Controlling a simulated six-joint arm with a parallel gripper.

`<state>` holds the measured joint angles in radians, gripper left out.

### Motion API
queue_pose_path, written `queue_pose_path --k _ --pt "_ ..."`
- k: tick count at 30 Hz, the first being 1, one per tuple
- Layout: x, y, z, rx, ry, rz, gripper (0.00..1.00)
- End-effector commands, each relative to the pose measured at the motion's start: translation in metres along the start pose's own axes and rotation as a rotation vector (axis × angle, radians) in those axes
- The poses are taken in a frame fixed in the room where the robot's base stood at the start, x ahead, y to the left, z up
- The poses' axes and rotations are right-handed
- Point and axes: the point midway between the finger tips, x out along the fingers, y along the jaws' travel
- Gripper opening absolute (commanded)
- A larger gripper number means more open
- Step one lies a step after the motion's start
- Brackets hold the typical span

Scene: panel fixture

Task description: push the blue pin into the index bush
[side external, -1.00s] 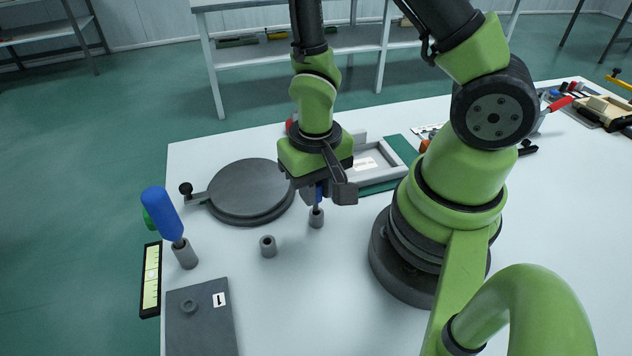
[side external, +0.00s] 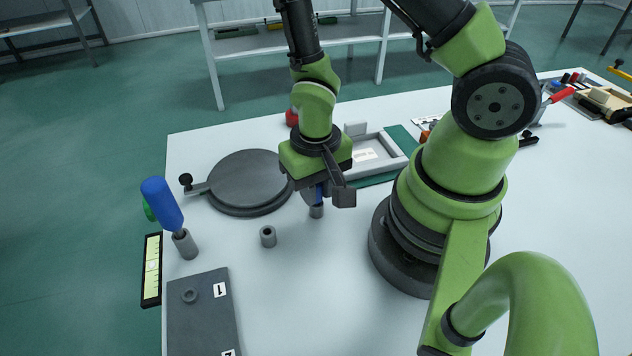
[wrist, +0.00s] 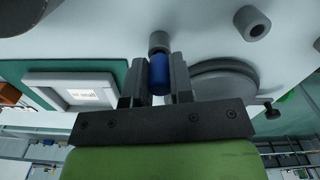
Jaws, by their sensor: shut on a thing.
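My gripper (side external: 325,196) is shut on a blue pin (side external: 320,191), which points down. A short grey bush (side external: 316,212) stands on the table directly under the pin. The pin's blue part is close above the bush rim, and its lower end appears to be inside; the depth is hidden. In the wrist view the blue pin (wrist: 159,75) sits between both jaws (wrist: 157,84), in line with the grey bush (wrist: 159,41). Which bush is the index bush is not marked in these views.
An empty grey bush (side external: 268,237) stands to the left. A round dark plate (side external: 248,181), a grey tray (side external: 374,153) and a numbered dark panel (side external: 203,322) lie around.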

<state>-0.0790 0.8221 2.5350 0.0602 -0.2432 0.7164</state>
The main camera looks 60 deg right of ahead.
Motion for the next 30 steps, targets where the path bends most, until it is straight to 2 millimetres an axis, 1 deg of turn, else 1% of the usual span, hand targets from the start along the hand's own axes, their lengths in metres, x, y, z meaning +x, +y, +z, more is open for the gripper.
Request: queue_pose_path --k 10,11,12,14,15,25,30 --pt "0.008 0.0 0.0 0.001 0.0 0.0 0.0" --pt "0.008 0.0 0.0 0.001 0.001 -0.001 0.24" --pt "0.008 0.0 0.0 0.001 0.001 -0.001 0.33" --pt "0.008 0.0 0.0 0.001 0.001 -0.001 0.47" --pt "0.008 0.0 0.0 0.001 0.001 -0.001 0.51" --pt "0.005 0.0 0.0 0.0 0.001 -0.001 0.51" --pt "-0.01 -0.001 -0.001 0.001 0.005 -0.004 0.51"
